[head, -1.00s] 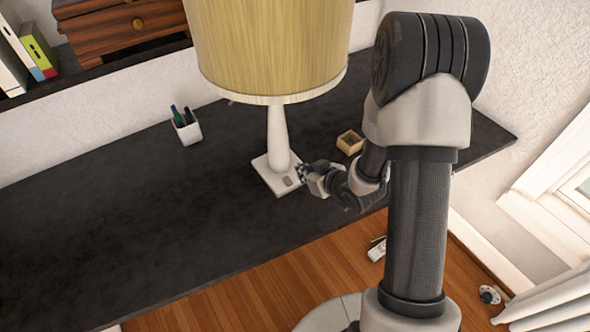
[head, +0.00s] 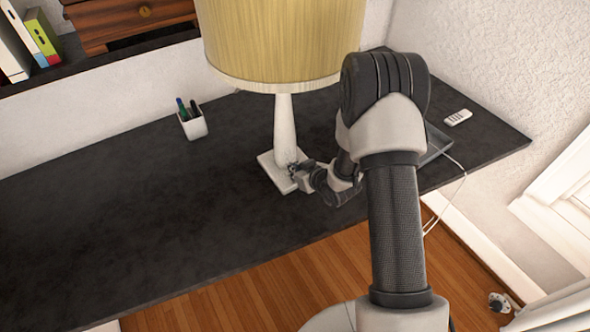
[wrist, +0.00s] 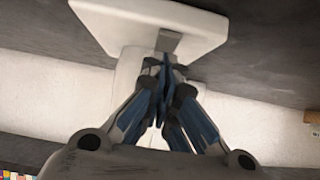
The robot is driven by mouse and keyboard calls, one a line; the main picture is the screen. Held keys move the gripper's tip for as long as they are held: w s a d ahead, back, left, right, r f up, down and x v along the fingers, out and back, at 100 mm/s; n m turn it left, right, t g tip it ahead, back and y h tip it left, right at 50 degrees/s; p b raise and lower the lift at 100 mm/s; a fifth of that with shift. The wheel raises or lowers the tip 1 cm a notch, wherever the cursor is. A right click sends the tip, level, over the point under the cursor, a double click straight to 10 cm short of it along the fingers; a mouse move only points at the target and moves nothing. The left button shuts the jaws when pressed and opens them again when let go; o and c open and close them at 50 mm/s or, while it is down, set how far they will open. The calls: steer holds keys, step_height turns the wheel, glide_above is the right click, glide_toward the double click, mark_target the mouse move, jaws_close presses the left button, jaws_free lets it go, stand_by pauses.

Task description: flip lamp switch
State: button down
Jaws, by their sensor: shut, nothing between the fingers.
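The table lamp stands upright on the dark desk, with a yellow shade (head: 280,40), a white stem (head: 285,122) and a square white base (head: 270,165). In the wrist view the base (wrist: 110,14) is at the top, with a small grey switch (wrist: 168,41) near its edge. My gripper (head: 294,171) is over the base, close to the stem. In the wrist view its fingers (wrist: 166,64) are shut and empty, with the tips just below the switch in the picture. I cannot tell whether they touch it. In the head view my gripper hides the switch.
A white pen cup (head: 192,126) stands on the desk (head: 130,215) left of the lamp. A small white device (head: 458,117) lies at the right, near a dark flat object (head: 436,147) with a white cable.

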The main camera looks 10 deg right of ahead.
steer(key=g+p, duration=0.1)
steer(key=p, duration=0.1)
steer(key=g+p, duration=0.1)
steer(key=shift+w+a+h+p, duration=0.2)
steer(key=shift+w+h+p, duration=0.1)
steer(key=shift+w+p, duration=0.05)
steer(key=shift+w+f+p, duration=0.2)
steer(key=shift+f+p, duration=0.15)
steer(key=shift+f, duration=0.1)
steer(key=shift+s+f+g, duration=0.1)
steer(key=shift+s+g, duration=0.05)
steer(key=shift+g, duration=0.15)
